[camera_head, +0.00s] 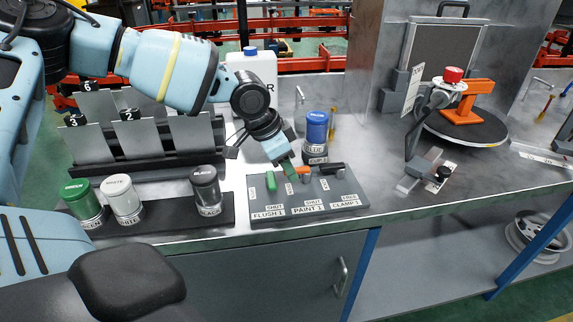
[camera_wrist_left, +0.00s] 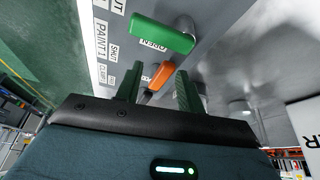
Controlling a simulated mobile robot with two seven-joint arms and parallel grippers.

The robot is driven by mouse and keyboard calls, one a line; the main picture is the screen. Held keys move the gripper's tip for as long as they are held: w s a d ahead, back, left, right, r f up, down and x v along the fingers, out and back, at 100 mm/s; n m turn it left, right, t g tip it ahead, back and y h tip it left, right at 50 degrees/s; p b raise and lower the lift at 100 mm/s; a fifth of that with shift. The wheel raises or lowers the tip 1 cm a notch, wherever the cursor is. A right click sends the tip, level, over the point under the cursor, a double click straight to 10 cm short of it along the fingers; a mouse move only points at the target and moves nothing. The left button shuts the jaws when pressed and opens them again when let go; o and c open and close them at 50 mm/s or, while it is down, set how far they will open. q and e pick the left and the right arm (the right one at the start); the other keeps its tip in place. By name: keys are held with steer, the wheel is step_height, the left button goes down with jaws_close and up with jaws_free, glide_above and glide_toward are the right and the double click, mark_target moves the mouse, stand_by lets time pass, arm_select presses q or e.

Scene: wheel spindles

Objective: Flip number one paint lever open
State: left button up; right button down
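The grey lever panel (camera_head: 315,207) sits on the bench, with SHUT labels along its front side. Its PAINT 1 lever is orange (camera_head: 304,171), between the green FLUSH 1 lever (camera_head: 271,181) and the black CLAMP 1 lever (camera_head: 331,168). My left gripper (camera_head: 288,171) reaches down over the panel beside the orange lever. In the left wrist view the orange lever (camera_wrist_left: 162,75) shows between the two green fingers (camera_wrist_left: 157,88), with gaps on both sides. The gripper is open. Contact cannot be told. My right gripper is out of view.
A blue-capped container (camera_head: 316,130) stands behind the panel. Green, white and black-capped containers (camera_head: 123,200) stand on a dark tray left of it. A white jug (camera_head: 252,72) is farther back. A turntable with an orange bracket (camera_head: 466,102) is at right.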

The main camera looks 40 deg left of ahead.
arm_select(q)
jaws_close()
steer(key=shift+w+a+f+m+h+b, duration=0.15)
steer(key=shift+a+m+h+b, duration=0.15)
steer(key=shift+m+b, duration=0.25)
steer(key=shift+w+m, duration=0.1)
steer(key=shift+m, duration=0.35)
steer(key=shift+a+r, duration=0.1)
steer(key=shift+r, duration=0.1)
jaws_free()
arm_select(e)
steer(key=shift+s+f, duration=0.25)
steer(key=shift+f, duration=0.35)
arm_select(q)
steer(key=shift+v, duration=3.9)
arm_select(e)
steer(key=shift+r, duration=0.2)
